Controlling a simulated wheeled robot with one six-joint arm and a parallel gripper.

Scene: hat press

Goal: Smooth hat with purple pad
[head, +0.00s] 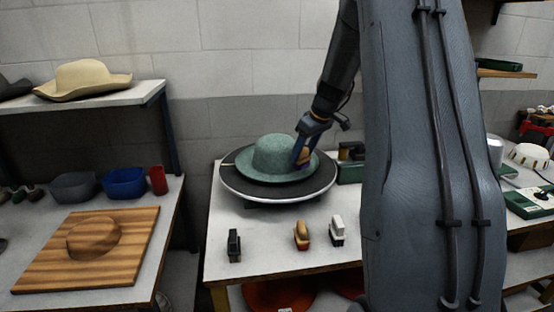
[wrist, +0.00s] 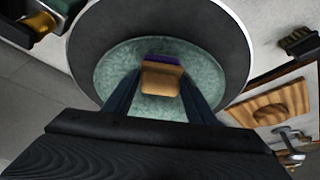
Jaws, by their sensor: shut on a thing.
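A green hat (head: 271,154) sits on a round dark turntable with a pale rim (head: 282,200) on the middle table. My gripper (head: 301,160) is at the right side of the hat's crown, over the brim. In the wrist view my gripper (wrist: 160,92) is shut on a tan block with a purple face, the purple pad (wrist: 162,78). The pad's purple side faces the green hat (wrist: 118,72). The pad looks close against the hat, but I cannot tell whether it touches. In the head view my fingers hide most of the pad.
Several small brushes, including a black one (head: 234,245), a tan one (head: 301,235) and a white one (head: 338,230), stand on the table front. A wooden hat board (head: 60,275) lies on the left table near a blue bowl (head: 125,183). A green box (head: 350,172) stands right of the turntable.

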